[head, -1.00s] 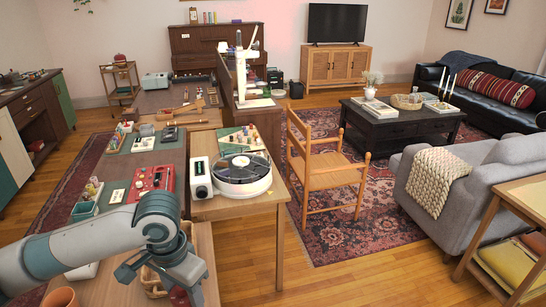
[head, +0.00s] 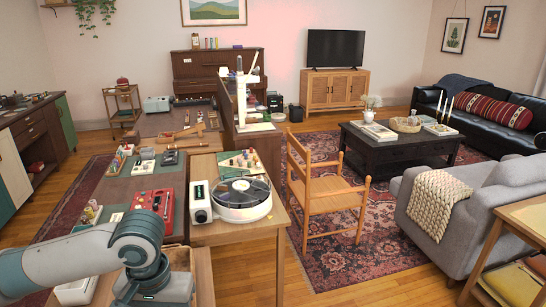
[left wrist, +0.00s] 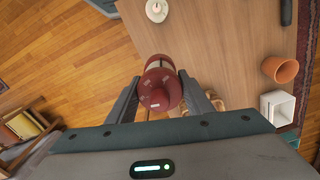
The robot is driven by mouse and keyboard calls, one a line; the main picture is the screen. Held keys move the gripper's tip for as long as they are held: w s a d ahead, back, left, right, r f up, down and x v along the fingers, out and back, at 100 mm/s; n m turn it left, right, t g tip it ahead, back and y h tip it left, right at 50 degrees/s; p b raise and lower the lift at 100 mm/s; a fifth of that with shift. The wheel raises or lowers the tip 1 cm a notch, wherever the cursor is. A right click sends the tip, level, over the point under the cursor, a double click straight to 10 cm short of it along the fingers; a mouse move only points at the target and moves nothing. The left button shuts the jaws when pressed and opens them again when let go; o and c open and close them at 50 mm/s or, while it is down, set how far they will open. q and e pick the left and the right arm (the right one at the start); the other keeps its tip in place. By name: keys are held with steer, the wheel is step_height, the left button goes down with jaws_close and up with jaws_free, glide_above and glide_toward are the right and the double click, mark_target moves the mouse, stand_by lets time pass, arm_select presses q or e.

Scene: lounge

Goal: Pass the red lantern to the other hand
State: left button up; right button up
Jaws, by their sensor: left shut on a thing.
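The red lantern (left wrist: 160,90) shows in the left wrist view, seen end-on with its red cap toward the camera. My left gripper (left wrist: 160,84) has one finger on each side of it and is shut on it. The lantern is over or beside the edge of the wooden table; its exact height above the table cannot be told. In the head view my left gripper (head: 148,290) is at the bottom edge, and the lantern is not visible there. My right gripper is in neither view.
The left wrist view shows the wooden tabletop (left wrist: 235,45), a terracotta pot (left wrist: 280,68), a white square container (left wrist: 278,108) and a small white round item (left wrist: 157,10).

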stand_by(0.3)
arm_select(q)
steer(key=w+d+r+m, duration=0.2)
steer(key=w+d+m, duration=0.2)
steer(key=d, duration=0.9)
steer(key=w+d+r+m, duration=0.2)
steer(key=w+d+m, duration=0.2)
steer(key=d, duration=0.8)
steer(key=shift+w+d, duration=0.4)
steer(key=shift+w, duration=0.3)
steer(key=shift+r, duration=0.1)
